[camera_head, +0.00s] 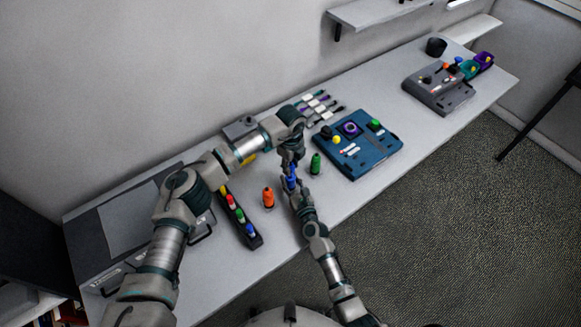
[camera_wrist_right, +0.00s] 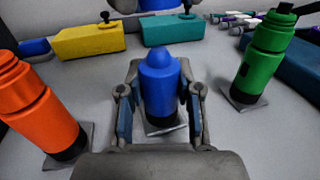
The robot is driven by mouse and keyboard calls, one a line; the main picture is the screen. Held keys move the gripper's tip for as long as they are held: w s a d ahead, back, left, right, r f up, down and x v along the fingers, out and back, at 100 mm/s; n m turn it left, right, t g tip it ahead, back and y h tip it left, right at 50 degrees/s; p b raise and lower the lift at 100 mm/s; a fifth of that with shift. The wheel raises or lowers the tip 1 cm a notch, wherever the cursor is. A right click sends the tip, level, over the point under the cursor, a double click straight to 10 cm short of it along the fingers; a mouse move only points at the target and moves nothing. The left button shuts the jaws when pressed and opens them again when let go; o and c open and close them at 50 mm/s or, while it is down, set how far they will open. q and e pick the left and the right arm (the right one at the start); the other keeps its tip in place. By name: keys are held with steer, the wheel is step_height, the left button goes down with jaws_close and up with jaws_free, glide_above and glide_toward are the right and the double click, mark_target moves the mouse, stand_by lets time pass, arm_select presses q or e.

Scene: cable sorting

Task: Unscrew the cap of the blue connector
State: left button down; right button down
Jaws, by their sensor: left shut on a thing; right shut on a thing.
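The blue connector (camera_wrist_right: 160,92) stands upright in the right wrist view, with a rounded top and a grey plate under its base. My right gripper (camera_wrist_right: 160,108) is shut around its body, one finger on each side. In the head view the blue connector (camera_head: 291,183) is small and partly covered by the grippers. My left gripper (camera_head: 290,166) points down just above it, shut on its cap; the cap itself is mostly hidden there. Grey parts at the top edge of the right wrist view are cut off.
An orange connector (camera_head: 268,198) stands to the left and a green connector (camera_head: 316,163) to the right, both close. A dark rack (camera_head: 254,240) with coloured pieces lies left. A blue panel box (camera_head: 378,158) lies right. The table (camera_head: 345,203) is bare in front of it.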

arm_select(q)
step_height(320, 180, up, 3)
steer(key=shift+f, duration=0.2)
arm_select(e)
steer(key=c, duration=0.7)
jaws_free()
